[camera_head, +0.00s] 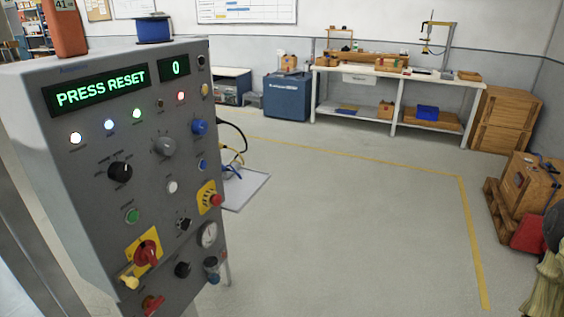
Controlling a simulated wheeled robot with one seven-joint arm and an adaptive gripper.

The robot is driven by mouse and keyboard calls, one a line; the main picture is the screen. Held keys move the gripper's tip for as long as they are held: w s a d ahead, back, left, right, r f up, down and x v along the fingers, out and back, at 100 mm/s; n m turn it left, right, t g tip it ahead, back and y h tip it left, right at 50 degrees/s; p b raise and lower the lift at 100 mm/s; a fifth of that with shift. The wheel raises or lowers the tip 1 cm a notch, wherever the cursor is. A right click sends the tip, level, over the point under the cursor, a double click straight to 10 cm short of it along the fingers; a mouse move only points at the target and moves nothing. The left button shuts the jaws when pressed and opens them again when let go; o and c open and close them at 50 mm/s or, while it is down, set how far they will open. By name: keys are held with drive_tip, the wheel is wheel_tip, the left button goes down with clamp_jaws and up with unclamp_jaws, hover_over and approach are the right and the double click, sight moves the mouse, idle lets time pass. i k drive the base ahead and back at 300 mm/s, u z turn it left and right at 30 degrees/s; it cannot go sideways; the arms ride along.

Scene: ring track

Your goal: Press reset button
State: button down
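A grey control panel (95,190) stands close on the left, turned partly to the right. Its green display (101,89) reads "PRESS RESET", and a smaller display (175,68) reads "0". The panel carries a green button (132,215), a white button (172,187), a blue button (202,165) and a red mushroom button (215,199) on a yellow plate. Their labels are too small to read, so I cannot tell which is reset. A red rotary switch (147,252) on a yellow plate and several knobs sit among them. My gripper is not in view.
An orange object (65,28) and a blue spool (153,29) stand on the panel's top. A workbench (400,72), a blue cabinet (287,97) and wooden crates (505,118) line the back. The grey floor (350,210) in the middle is clear.

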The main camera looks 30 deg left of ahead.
sight(203, 164)
drive_tip(key=z, duration=1.15)
drive_tip(key=k, duration=1.3)
drive_tip(key=u, duration=1.65)
drive_tip(key=i, duration=0.5)
